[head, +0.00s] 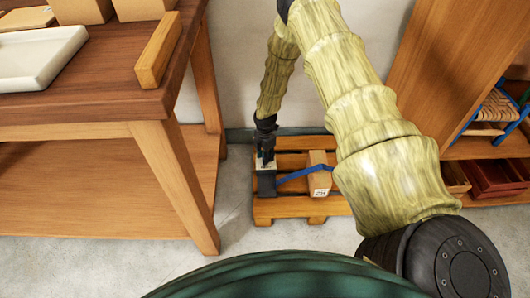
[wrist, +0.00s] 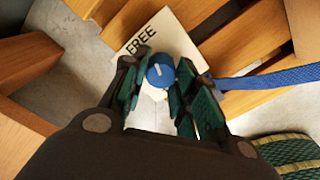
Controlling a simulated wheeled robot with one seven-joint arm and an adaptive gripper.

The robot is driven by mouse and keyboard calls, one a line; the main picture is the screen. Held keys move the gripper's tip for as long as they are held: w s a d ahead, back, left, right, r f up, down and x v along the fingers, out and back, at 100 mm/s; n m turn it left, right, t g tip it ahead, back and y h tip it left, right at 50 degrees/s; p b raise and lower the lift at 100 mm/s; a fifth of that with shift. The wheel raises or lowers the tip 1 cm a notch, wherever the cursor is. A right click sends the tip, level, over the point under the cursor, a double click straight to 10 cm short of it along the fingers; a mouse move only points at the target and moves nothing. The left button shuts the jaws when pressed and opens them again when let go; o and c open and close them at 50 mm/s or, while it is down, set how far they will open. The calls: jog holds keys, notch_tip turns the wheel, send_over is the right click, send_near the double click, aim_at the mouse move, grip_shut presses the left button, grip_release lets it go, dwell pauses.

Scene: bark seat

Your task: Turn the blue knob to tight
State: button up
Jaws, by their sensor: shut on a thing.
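The blue knob (wrist: 161,72) sits between my gripper's green-padded fingers in the wrist view, with a pale pointer line on its top. My gripper (wrist: 163,92) is shut on the knob. A white plate (wrist: 138,42) under it reads "FREE" at its upper left side; any other lettering is hidden by my fingers. In the head view my gripper (head: 265,158) reaches down to the low wooden pallet (head: 290,208) on the floor, and the knob is hidden there. A blue strap (head: 297,174) runs from beside my gripper to a small wooden block.
The small block (head: 319,176) stands on the pallet. A wooden table (head: 80,120) with a white tray (head: 40,60) and boxes stands at left. Shelving (head: 450,70) with a blue-framed stool and a red crate (head: 495,178) is at right. Floor in front of the pallet is clear.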

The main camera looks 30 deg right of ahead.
jog(key=m+p, duration=0.1)
jog(key=m, duration=0.1)
jog(key=m+p, duration=0.1)
jog(key=m, duration=0.1)
jog(key=shift+w+a+r+m+p, duration=0.2)
jog(key=shift+m+p, duration=0.1)
jog(key=shift+p, duration=0.1)
jog(key=m+p, duration=0.1)
jog(key=m, duration=0.2)
jog(key=shift+w+d+m+p, duration=0.1)
jog(key=shift+w+m+p, duration=0.05)
jog(key=shift+m+p, duration=0.25)
jog(key=m+p, duration=0.1)
jog(key=m, duration=0.3)
jog(key=shift+w, duration=0.1)
jog(key=m+p, duration=0.1)
jog(key=m, duration=0.3)
jog(key=shift+d, duration=0.15)
jog(key=m+p, duration=0.1)
jog(key=m, duration=0.3)
jog(key=shift+d+m, duration=0.1)
jog(key=shift+m, duration=0.2)
jog(key=m, duration=0.3)
jog(key=shift+f+m+p, duration=0.1)
jog(key=shift+m+p, duration=0.2)
jog(key=m, duration=0.4)
jog(key=shift+d, duration=0.1)
jog(key=shift+m, duration=1.5)
